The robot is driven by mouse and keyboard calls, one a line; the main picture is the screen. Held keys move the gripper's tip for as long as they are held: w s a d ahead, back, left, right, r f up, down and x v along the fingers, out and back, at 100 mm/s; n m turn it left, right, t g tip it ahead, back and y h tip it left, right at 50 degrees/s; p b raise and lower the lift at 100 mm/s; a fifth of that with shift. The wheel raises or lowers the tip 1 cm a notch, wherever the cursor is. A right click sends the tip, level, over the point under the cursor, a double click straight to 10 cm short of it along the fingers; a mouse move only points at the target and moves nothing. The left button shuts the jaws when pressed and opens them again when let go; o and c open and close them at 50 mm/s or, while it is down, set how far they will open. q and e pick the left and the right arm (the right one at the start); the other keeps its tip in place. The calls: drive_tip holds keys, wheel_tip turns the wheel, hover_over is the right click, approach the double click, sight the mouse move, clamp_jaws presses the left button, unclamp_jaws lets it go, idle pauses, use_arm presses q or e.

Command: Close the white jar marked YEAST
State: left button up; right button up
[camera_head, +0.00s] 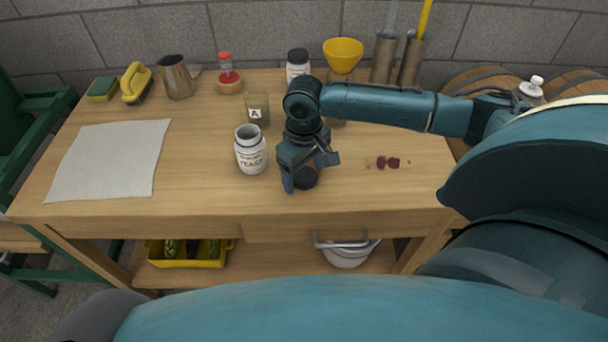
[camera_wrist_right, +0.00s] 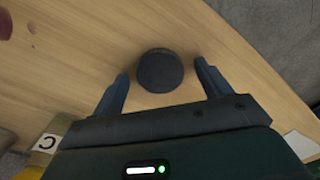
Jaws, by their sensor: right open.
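The white jar marked YEAST (camera_head: 251,152) stands upright on the table with its mouth open. A dark round lid (camera_head: 305,178) lies on the table to the right of the jar, partly hidden by my gripper. My right gripper (camera_head: 309,178) points down over the lid, just right of the jar. In the right wrist view the lid (camera_wrist_right: 160,70) lies between the two open fingertips (camera_wrist_right: 162,80), with a gap on each side. My left gripper is in neither view.
A glass marked A (camera_head: 257,110) stands behind the jar. A white jar with a black lid (camera_head: 298,64) and a yellow funnel (camera_head: 343,54) stand at the back. Dark red bits (camera_head: 388,162) lie to the right. A pale cloth (camera_head: 110,160) covers the left side.

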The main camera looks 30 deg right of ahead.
sight(304, 175)
drive_tip(key=shift+c, duration=0.6)
drive_tip(key=c, duration=0.9)
wheel_tip(304, 175, up, 10)
drive_tip(key=shift+r+p, duration=0.1)
drive_tip(key=shift+p, duration=0.25)
